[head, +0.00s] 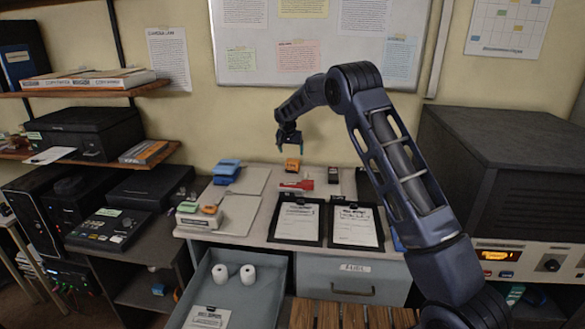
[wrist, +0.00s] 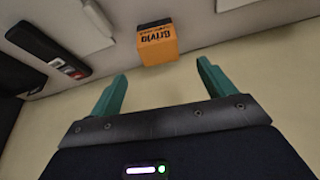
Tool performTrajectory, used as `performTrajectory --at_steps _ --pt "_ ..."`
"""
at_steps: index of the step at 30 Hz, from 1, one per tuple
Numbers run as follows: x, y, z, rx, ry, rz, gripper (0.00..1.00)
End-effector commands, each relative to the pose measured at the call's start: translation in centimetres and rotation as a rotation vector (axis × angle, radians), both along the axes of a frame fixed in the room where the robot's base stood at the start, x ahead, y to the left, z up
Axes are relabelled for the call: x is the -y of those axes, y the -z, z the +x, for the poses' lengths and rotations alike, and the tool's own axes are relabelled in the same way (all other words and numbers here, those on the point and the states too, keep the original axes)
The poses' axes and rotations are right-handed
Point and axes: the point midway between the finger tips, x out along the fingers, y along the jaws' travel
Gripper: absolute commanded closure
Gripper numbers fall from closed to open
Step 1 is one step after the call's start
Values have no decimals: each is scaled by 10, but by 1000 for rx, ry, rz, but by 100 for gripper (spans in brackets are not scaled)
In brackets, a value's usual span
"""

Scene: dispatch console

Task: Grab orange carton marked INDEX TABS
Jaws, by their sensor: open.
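A small orange carton (head: 292,165) with dark print stands at the back of the desk, near the wall. In the wrist view the orange carton (wrist: 158,48) lies beyond the fingertips, roughly centred between them; its print is too small and tilted to read as INDEX TABS. My gripper (head: 289,147) hangs just above and close to this carton in the head view. Its teal fingers (wrist: 161,71) are spread apart with nothing between them. Another small orange item (head: 209,209) lies on a stack at the left of the desk; its marking cannot be read.
A red-and-white box (head: 296,186) lies just in front of the carton, with a dark item (head: 333,175) to its right. Two clipboards (head: 297,222) lie at the desk front. Blue packs (head: 226,171) sit at left. An open drawer (head: 262,300) holds two white rolls.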

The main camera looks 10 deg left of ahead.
Motion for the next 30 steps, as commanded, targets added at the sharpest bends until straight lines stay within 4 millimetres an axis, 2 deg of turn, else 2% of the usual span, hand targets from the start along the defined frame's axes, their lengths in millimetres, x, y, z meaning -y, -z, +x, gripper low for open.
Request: performTrajectory --at_steps 9,17,27,30 --pt "2 38 15 -1 0 -1 18" --pt "3 54 21 -2 0 -1 18" --pt "5 94 34 -2 2 -1 18" --pt "5 98 36 0 1 0 18"
